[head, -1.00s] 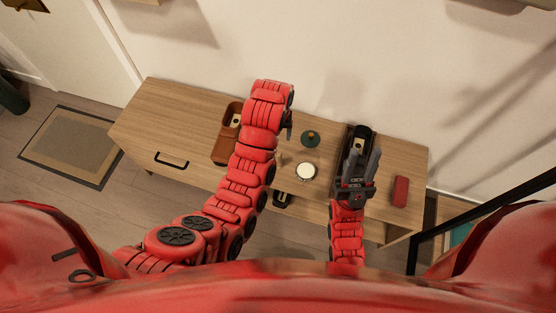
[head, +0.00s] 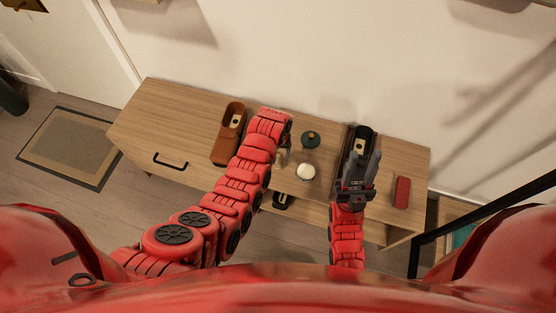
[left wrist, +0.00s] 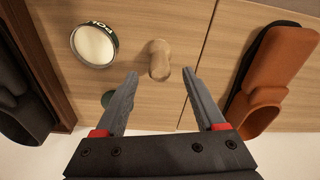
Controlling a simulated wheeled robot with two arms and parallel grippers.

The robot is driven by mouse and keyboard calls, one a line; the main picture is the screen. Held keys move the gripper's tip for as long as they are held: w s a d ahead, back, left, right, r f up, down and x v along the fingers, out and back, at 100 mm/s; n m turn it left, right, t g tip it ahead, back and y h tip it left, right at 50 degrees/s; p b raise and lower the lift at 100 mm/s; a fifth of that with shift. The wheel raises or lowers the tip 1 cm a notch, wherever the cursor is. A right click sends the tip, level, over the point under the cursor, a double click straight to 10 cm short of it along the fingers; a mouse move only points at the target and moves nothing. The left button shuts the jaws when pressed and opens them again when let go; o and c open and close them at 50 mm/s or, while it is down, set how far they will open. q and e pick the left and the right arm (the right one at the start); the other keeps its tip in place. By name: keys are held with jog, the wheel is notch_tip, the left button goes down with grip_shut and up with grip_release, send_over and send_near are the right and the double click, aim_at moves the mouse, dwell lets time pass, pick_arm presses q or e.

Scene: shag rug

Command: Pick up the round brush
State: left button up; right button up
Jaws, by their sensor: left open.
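A small tan wooden piece with a rounded top, which I take as the round brush (left wrist: 159,53), stands on the wooden cabinet top. In the left wrist view it lies between and just past the fingertips of my left gripper (left wrist: 161,74), which is open and empty. In the head view my left gripper (head: 287,143) is pointed down at the cabinet, its fingers mostly hidden by my wrist; the brush is barely visible there. My right gripper (head: 364,160) appears open, its two fingers apart, over the black shoe-like item.
A round tin with a pale top (head: 306,172) stands close beside the brush. Behind is a dark green round item (head: 310,139). A brown shoe-like item (head: 228,135) is left, a black one (head: 348,145) right, then a red block (head: 402,192). The cabinet's left part (head: 160,115) is clear.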

aim_at(278, 154)
pick_arm(q)
jog(key=shift+w+f, duration=0.15)
jog(key=shift+f, duration=1.55)
jog(key=shift+c, duration=0.2)
grip_shut()
